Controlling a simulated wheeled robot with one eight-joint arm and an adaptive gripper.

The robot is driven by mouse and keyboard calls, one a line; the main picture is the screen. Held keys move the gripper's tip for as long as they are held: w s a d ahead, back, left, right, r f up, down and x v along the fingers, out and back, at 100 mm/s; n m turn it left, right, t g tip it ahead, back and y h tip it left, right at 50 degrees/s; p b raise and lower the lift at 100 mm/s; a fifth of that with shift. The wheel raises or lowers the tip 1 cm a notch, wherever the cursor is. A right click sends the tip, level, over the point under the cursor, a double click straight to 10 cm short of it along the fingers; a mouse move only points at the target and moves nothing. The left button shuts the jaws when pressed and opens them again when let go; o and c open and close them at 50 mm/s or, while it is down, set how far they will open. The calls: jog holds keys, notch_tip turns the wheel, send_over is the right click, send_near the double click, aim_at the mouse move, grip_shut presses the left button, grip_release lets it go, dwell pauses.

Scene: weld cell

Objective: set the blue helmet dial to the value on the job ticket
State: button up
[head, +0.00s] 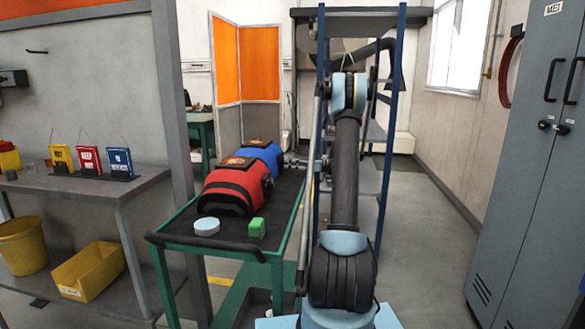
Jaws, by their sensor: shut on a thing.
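The blue helmet (268,155) lies on the green cart, behind the red helmet (236,190). A small dark knob (268,181) shows on the red helmet's right side. My gripper (289,160) reaches in from the right and meets the right side of the blue helmet. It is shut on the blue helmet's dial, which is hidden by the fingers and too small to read. Each helmet has an orange-brown patch on top. I cannot make out a job ticket or a value on it.
The cart (225,249) also holds a white round tin (207,227) and a green block (257,228). A blue-post rack (385,130) stands close behind my arm. A bench (120,187) with signs is left, a grey locker (530,180) right. The aisle floor between rack and locker is clear.

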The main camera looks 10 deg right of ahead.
jog(key=o, duration=1.1)
jog(key=shift+c, duration=0.2)
jog(key=shift+d, duration=0.1)
jog(key=v, duration=1.1)
jog(key=shift+s+d, duration=0.15)
jog(key=shift+d, duration=0.2)
